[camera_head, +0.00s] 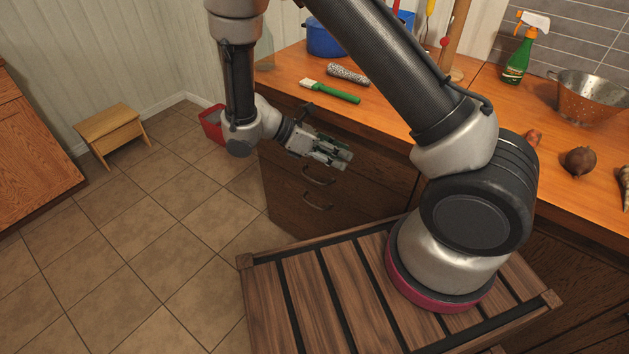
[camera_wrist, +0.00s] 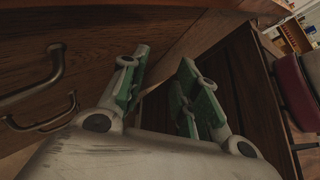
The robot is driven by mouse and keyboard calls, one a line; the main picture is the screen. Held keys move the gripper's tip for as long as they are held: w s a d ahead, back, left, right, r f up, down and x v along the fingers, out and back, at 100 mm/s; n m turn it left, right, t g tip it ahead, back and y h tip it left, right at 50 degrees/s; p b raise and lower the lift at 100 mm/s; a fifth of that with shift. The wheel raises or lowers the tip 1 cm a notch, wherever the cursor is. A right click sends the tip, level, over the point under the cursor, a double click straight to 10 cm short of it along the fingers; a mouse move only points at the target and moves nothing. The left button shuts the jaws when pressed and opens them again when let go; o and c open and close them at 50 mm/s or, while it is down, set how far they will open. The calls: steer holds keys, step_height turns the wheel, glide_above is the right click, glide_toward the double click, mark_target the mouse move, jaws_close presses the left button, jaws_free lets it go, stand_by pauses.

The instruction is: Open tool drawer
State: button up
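A dark wooden cabinet under the counter has drawer fronts with curved metal handles. The upper visible handle (camera_head: 318,177) and the lower handle (camera_head: 317,203) show in the head view, and the fronts look shut. In the wrist view an upper handle (camera_wrist: 42,82) and a lower handle (camera_wrist: 48,121) lie at the left. My gripper (camera_head: 339,157) is just in front of the upper part of the cabinet, below the counter edge, and covers part of the front. Its green-padded fingers (camera_wrist: 163,62) are apart with nothing visible between them. No handle lies between them. Which drawer is the tool drawer cannot be told.
The orange wooden counter (camera_head: 392,105) overhangs above my gripper. It bears a green brush (camera_head: 332,92), a blue pot (camera_head: 325,38), a spray bottle (camera_head: 519,60) and a colander (camera_head: 587,97). A red bin (camera_head: 211,122) and a small stool (camera_head: 112,130) stand left. Tiled floor there is clear.

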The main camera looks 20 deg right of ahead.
steer(key=w+a+f+n+t+h, duration=0.4)
steer(key=w+f+n+t, duration=0.2)
steer(key=f+n, duration=0.5)
steer(key=n+t, duration=0.8)
steer(key=n, duration=0.6)
glide_toward(314, 180)
steer(key=x, duration=0.3)
steer(key=shift+y, duration=0.3)
steer(key=x, duration=0.7)
steer(key=shift+w+d+f, duration=0.1)
jaws_close()
